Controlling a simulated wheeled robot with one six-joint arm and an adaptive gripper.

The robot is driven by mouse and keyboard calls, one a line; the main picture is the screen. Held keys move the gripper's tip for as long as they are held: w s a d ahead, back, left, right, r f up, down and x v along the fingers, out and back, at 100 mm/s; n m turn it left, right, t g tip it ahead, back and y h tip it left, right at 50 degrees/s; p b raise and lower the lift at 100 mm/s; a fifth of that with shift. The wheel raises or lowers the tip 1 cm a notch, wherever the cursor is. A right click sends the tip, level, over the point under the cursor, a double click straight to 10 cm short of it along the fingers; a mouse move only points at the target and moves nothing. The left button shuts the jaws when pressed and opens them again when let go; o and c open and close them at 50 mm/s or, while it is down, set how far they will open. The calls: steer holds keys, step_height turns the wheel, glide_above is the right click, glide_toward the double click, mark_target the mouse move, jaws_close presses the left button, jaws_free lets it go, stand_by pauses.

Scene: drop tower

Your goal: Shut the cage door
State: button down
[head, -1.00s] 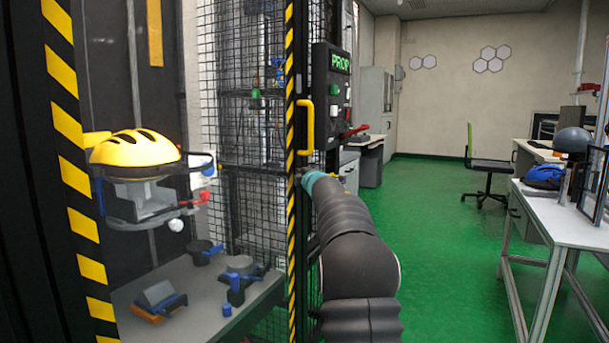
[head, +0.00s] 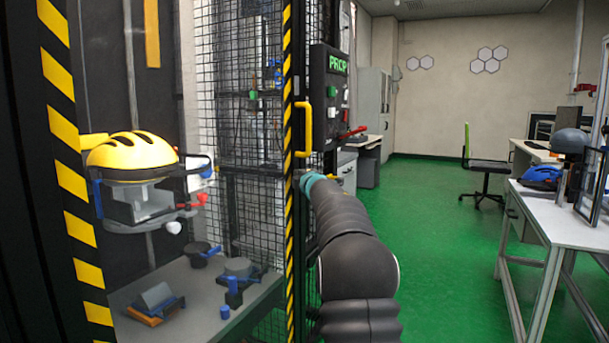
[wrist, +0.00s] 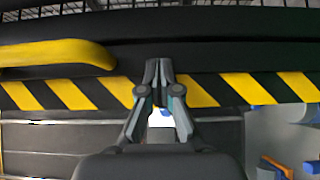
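The cage door (head: 248,130) is a black mesh panel with a yellow-and-black striped edge and a yellow handle (head: 304,128). It stands open, with a wide gap between its striped edge and the striped post (head: 66,180) at the left. In the wrist view, the striped edge (wrist: 205,90) runs across the picture and the handle (wrist: 55,55) is at upper left. My gripper (wrist: 158,66) has its fingertips together, in front of the striped edge and to the right of the handle. I cannot tell whether they touch it. In the head view the gripper's fingers are hidden.
Inside the cage, a yellow helmet (head: 132,150) sits on a carriage above a grey base (head: 185,275) with several small parts. A control box (head: 331,100) stands behind the door edge. A white table (head: 580,215) is at the right. Green floor (head: 440,240) between is clear.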

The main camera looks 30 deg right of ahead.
steer(key=s+d, duration=0.8)
steer(key=s, duration=0.3)
steer(key=shift+s+r+h, duration=0.15)
steer(key=shift+r+h, duration=0.05)
steer(key=shift+h, duration=0.1)
